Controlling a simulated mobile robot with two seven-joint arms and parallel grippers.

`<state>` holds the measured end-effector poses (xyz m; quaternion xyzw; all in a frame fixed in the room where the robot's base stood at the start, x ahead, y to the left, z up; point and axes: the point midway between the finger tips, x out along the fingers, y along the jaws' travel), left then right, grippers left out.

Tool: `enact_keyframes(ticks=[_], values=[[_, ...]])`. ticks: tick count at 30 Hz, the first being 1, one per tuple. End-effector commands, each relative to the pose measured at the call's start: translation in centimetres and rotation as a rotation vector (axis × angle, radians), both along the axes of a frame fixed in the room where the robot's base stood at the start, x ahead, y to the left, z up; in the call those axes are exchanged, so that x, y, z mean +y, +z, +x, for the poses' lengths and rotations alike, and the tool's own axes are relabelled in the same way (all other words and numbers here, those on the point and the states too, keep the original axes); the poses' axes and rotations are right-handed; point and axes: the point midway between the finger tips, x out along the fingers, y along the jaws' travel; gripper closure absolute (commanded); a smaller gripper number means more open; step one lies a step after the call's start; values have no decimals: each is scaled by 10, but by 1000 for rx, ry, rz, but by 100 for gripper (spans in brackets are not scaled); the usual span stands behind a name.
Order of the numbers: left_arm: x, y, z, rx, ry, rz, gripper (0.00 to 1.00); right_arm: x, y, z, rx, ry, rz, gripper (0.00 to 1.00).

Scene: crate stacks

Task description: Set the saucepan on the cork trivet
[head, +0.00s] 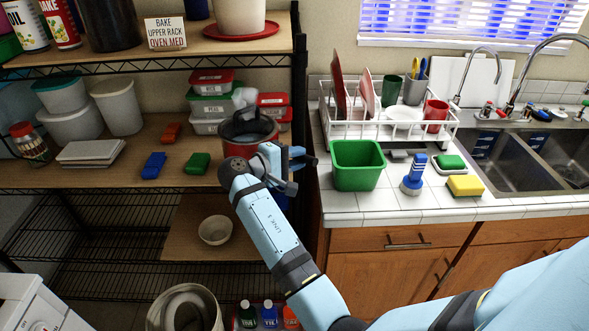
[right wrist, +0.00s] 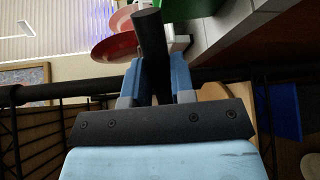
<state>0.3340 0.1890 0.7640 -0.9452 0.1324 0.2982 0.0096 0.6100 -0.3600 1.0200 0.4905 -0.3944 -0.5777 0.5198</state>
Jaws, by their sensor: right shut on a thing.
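The saucepan (head: 262,124), red with a dark rim, is at the right end of the middle shelf, partly hidden behind my right arm. I cannot tell whether it rests on the board or is slightly raised. My right gripper (head: 294,165) is at its front right, by the shelf's end post. In the right wrist view, the blue fingers are shut on a dark bar, the saucepan's handle (right wrist: 150,35). I cannot make out the cork trivet with certainty in either view. My left gripper is out of view.
Lidded food boxes (head: 212,108) stand close behind the saucepan. Green (head: 197,164) and blue (head: 153,165) blocks lie to its left. The black shelf post (head: 300,90) is to its right, then the tiled counter (head: 390,203) with a green bin (head: 357,166) and dish rack (head: 392,127).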

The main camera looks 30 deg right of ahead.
Motion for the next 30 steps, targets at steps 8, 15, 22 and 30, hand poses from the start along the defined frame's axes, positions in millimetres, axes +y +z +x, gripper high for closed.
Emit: enact_keyframes(ticks=[8,15,22,30], values=[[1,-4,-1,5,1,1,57,0,-25,0,-4,1,-2,100],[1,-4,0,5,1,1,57,0,-36,0,-7,1,0,100],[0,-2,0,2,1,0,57,0,-38,0,1,2,0,51],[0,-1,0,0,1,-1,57,0,-38,0,0,2,0,51]])
